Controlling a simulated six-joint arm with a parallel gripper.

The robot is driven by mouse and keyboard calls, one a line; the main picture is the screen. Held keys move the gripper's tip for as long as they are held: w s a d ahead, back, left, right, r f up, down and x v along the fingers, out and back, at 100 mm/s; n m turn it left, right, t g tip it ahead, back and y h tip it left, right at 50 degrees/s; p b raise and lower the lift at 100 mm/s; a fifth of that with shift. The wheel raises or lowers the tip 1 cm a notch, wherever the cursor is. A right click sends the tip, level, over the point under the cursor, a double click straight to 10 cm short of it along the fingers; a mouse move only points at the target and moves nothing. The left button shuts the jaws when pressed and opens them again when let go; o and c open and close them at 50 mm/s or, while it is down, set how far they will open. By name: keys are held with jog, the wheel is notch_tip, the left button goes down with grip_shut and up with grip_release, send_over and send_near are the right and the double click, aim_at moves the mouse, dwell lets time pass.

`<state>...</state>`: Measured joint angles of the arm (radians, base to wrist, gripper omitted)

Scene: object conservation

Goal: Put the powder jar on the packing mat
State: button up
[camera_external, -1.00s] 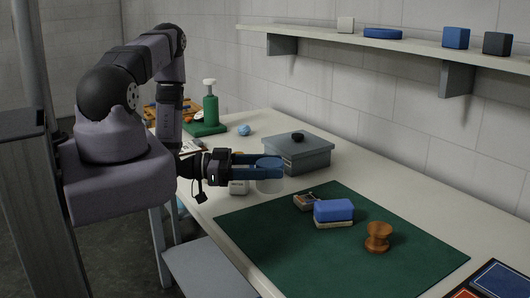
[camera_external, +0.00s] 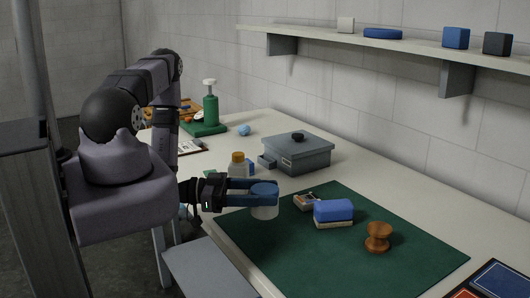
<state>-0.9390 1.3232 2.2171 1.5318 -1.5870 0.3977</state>
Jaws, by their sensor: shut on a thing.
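The powder jar (camera_external: 265,208) is a cloudy, see-through jar with a blue lid. My gripper (camera_external: 264,188) is shut on it near the lid, with its blue fingers reaching in from the left. The jar appears upright. It is over the left corner area of the packing mat (camera_external: 310,255), a dark green sheet on the table. I cannot tell whether the jar's base touches the mat or is just above it.
Behind are a grey box (camera_external: 298,155) and an orange-capped bottle (camera_external: 239,170). The mat's front part is clear.

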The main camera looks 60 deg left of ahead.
jog(key=shift+f+b, duration=1.45)
jog(key=shift+f, duration=0.45)
jog(key=shift+f, duration=0.15)
jog(key=o, duration=1.2)
jog(key=shift+c, duration=0.2)
jog(key=shift+v, duration=6.05)
